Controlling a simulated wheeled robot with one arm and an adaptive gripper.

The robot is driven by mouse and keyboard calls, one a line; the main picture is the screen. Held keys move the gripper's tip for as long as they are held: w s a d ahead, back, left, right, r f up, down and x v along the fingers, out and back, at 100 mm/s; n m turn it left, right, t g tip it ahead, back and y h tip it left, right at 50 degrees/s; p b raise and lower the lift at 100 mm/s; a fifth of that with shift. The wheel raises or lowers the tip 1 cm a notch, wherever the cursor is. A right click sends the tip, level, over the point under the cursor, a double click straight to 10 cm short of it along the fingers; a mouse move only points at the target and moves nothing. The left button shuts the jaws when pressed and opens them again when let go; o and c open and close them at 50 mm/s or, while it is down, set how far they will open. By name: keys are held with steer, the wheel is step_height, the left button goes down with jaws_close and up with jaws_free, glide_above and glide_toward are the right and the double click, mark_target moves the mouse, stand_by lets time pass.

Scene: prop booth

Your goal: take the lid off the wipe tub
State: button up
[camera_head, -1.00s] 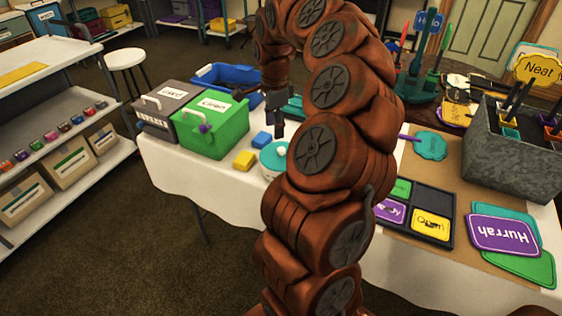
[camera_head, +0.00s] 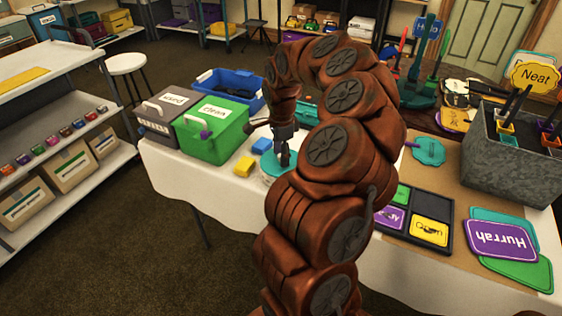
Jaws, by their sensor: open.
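The wipe tub (camera_head: 269,178) is a round white tub with a teal lid (camera_head: 270,164). It stands on the white-clothed table, left of my arm's lower links, which hide its right side. My gripper (camera_head: 284,162) points down over the lid, with its dark fingers in front of the lid's knob area. The jaws are open. I cannot tell whether the fingers touch the lid, and the knob is hidden behind them.
A yellow sponge (camera_head: 244,166) and a blue sponge (camera_head: 262,145) lie left of the tub. Behind them stand a green box (camera_head: 214,137) marked clean, a grey box (camera_head: 157,127) and a blue bin (camera_head: 229,83). A dark sign tray (camera_head: 436,206) lies to the right.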

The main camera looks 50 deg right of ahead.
steer(key=shift+c, duration=0.4)
jaws_close()
steer(key=shift+r, duration=0.1)
